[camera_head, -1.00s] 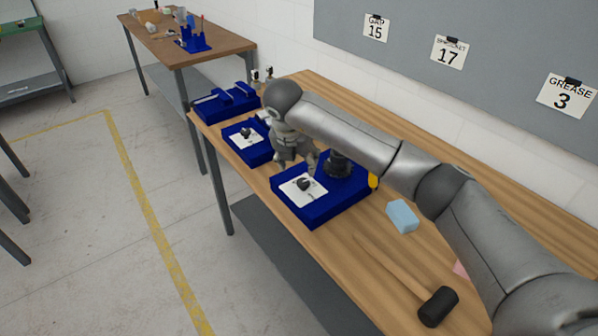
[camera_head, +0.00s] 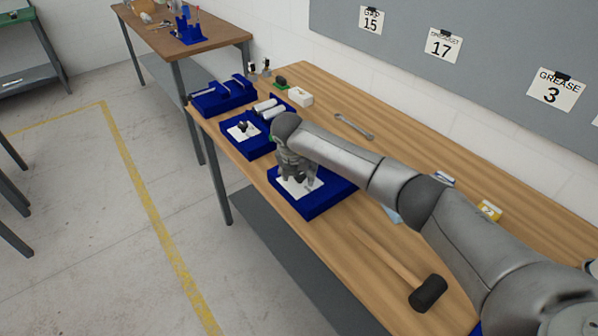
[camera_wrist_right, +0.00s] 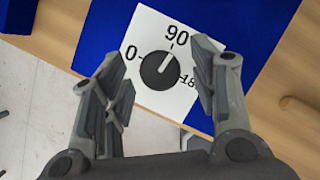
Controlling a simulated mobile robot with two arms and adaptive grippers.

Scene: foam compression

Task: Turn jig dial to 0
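The blue jig (camera_head: 335,197) sits near the front edge of the wooden table. Its white dial plate (camera_head: 305,190) is partly hidden by my right gripper (camera_head: 298,183). In the right wrist view the black round dial (camera_wrist_right: 159,71) is on the white plate (camera_wrist_right: 150,25) marked 0, 90 and 180. A light mark on the dial points about toward 90. My right gripper (camera_wrist_right: 160,75) is open, with one finger on each side of the dial. I see no clear contact with it. My left gripper is not in view.
Another blue jig (camera_head: 258,147) with a dial stands behind, with a further blue fixture (camera_head: 225,98) beyond. A mallet (camera_head: 428,293) lies at the front right of the table. A wrench (camera_head: 353,126) lies toward the wall. A light-blue block shows partly under my arm.

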